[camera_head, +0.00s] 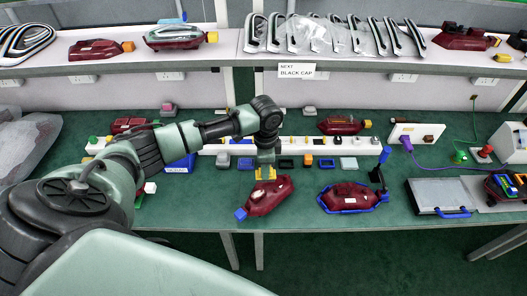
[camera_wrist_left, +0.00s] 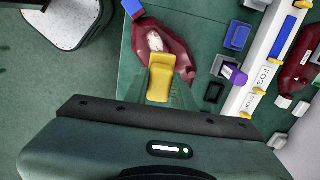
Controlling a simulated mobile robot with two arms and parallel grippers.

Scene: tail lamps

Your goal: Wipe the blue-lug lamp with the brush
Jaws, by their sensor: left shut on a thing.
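The blue-lug lamp (camera_head: 270,195) is a dark red housing with a blue lug at its lower left, lying near the front of the green table. In the left wrist view this lamp (camera_wrist_left: 172,50) shows a pale patch on its top and its blue lug at the upper left. My left gripper (camera_head: 265,168) points down at the lamp's back part. It is shut on a yellow block-like thing, which seems to be the brush (camera_wrist_left: 161,75). The brush overlaps the lamp in both views; whether it touches cannot be told. My right gripper is not in view.
Another red lamp (camera_head: 350,196) lies in a blue-edged holder to the right. Behind is a white strip (camera_head: 290,146) with coloured parts. A grey panel with a blue handle (camera_head: 440,194) lies at the right. An upper shelf (camera_head: 235,50) carries more lamps.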

